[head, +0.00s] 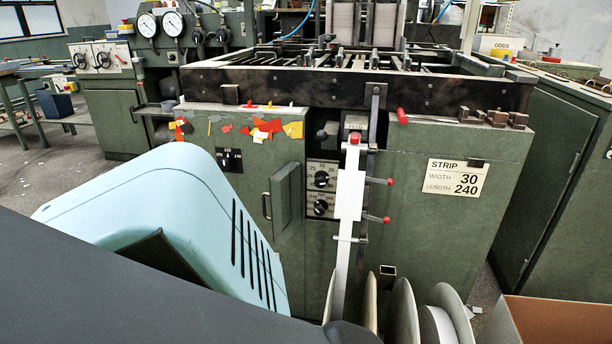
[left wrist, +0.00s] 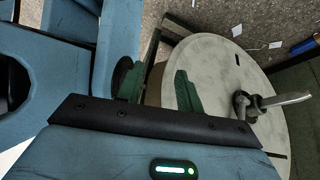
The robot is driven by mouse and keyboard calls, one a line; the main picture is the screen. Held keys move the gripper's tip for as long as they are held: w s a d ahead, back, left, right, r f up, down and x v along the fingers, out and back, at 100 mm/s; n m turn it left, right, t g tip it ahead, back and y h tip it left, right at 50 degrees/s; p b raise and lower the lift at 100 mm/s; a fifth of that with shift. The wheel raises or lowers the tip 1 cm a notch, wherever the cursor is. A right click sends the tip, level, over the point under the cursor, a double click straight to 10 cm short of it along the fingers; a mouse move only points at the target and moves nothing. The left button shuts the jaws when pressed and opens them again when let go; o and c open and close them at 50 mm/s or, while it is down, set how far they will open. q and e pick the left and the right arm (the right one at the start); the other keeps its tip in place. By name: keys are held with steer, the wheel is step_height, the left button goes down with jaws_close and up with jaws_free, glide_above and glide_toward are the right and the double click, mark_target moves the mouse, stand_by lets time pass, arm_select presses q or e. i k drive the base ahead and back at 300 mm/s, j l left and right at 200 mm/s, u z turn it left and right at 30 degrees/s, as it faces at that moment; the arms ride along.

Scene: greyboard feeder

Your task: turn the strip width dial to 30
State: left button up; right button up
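Two black dials sit one above the other on a pale panel in the green machine front in the head view. The upper dial (head: 322,179) has small numbers around it; the lower dial (head: 320,207) is just below. Their pointer settings and names are too small to read surely. A sign (head: 457,178) reads STRIP WIDTH 30, LENGTH 240. My left gripper (left wrist: 155,88) shows in the left wrist view, with its green fingers apart and nothing between them. A large pale disc (left wrist: 225,65) lies beyond the fingers. Neither gripper shows in the head view.
A small green door (head: 287,201) stands open left of the dials. A white strip (head: 349,195) runs down right of them, near red-tipped levers (head: 378,181). Reels (head: 405,310) and an open cardboard box (head: 555,318) stand in front. Another dial (head: 229,160) sits further left.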

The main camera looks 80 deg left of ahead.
mark_target(321, 178)
steer(key=k+j, duration=0.2)
steer(key=k, duration=0.2)
steer(key=k+j, duration=0.15)
steer(key=k, duration=0.25)
